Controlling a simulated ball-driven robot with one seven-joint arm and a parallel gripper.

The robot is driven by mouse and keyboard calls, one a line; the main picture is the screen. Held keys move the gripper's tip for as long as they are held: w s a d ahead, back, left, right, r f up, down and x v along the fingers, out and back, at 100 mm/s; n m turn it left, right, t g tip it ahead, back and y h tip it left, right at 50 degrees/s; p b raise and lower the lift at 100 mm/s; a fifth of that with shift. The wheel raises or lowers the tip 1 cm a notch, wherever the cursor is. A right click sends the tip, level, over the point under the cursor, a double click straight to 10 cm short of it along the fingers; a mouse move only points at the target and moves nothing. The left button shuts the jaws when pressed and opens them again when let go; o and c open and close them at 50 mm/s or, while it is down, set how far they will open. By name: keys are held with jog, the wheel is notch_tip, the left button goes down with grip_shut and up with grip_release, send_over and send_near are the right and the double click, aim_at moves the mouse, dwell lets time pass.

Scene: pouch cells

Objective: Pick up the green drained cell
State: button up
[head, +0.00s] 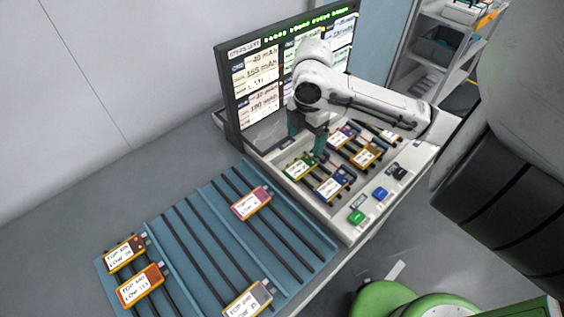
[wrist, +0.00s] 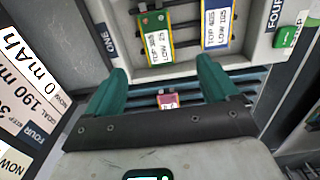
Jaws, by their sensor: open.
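The green cell (head: 300,167) with a white label lies in the front-left slot of the white tester (head: 350,231). In the wrist view the green cell (wrist: 157,38) shows beyond the fingertips, roughly in line with the gap between them. My gripper (head: 307,142) is open, teal fingers pointing down, close to the green cell in the head view. In the wrist view my gripper (wrist: 161,68) is empty between its fingers. I cannot tell the exact height of the fingertips over the cell.
A blue cell (head: 334,186) lies right beside the green one; purple (head: 342,137) and orange (head: 367,155) cells lie behind. A monitor (head: 262,85) stands along the tester's back left. The blue ribbed tray (head: 205,232) holds several cells, including a pink one (head: 251,203).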

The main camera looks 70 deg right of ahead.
send_over(301, 167)
notch_tip(301, 167, down, 5)
jog(key=shift+f, duration=0.1)
jog(key=shift+f+p, duration=0.45)
jog(key=shift+f, duration=2.25)
jog(key=c, duration=1.1)
